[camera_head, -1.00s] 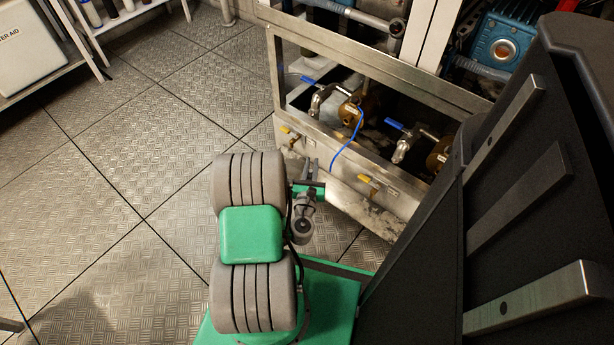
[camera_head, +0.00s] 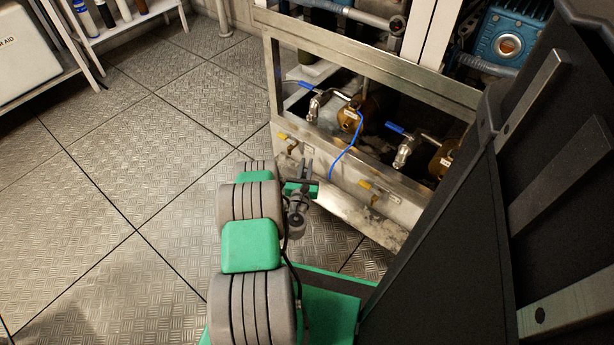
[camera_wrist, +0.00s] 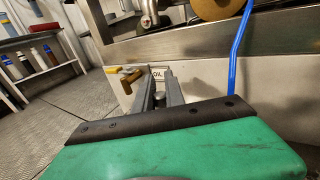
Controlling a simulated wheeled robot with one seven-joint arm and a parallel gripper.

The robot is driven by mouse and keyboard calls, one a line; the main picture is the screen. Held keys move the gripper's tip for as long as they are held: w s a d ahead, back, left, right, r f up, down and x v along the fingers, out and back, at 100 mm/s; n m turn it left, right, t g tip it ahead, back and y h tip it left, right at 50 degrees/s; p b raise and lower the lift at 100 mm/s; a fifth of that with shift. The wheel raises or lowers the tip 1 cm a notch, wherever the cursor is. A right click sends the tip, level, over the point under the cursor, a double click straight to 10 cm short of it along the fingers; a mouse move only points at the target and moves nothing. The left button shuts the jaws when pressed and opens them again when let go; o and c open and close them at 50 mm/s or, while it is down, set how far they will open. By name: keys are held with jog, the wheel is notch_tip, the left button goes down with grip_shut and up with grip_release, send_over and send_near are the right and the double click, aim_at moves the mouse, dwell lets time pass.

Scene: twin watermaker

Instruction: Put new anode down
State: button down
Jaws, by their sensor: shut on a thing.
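My gripper (camera_head: 306,168) is low in front of the steel frame's lower panel in the head view, beside my arm, and its fingers point away from me. In the wrist view my gripper's two grey fingers (camera_wrist: 160,94) reach forward from the green body and dark bar. They are shut on a small dark grey piece, taken as the new anode (camera_wrist: 159,99), which shows only as a short stub between them. Most of it is hidden, and in the head view it is too small to make out.
A steel frame (camera_head: 410,178) holds brass-coloured housings (camera_head: 352,113) with blue-handled valves. Yellow-handled taps (camera_head: 372,188) stick out of its front panel. A shelf with bottles (camera_head: 105,14) stands far left. Chequered floor (camera_head: 130,170) is clear at left.

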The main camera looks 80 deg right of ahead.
jog(key=d+f+b, duration=0.1)
jog(key=f, duration=0.1)
jog(key=d+f+b, duration=0.1)
jog(key=d, duration=0.1)
jog(key=w+d+f+b, duration=0.1)
jog(key=f, duration=0.1)
jog(key=shift+d+f, duration=0.2)
jog(key=shift+f, duration=0.15)
notch_tip(320, 180, down, 3)
jog(key=shift+d+f+b, duration=0.1)
jog(key=shift+b, duration=0.9)
jog(key=c, duration=1.8)
grip_release()
jog(key=o, duration=0.4)
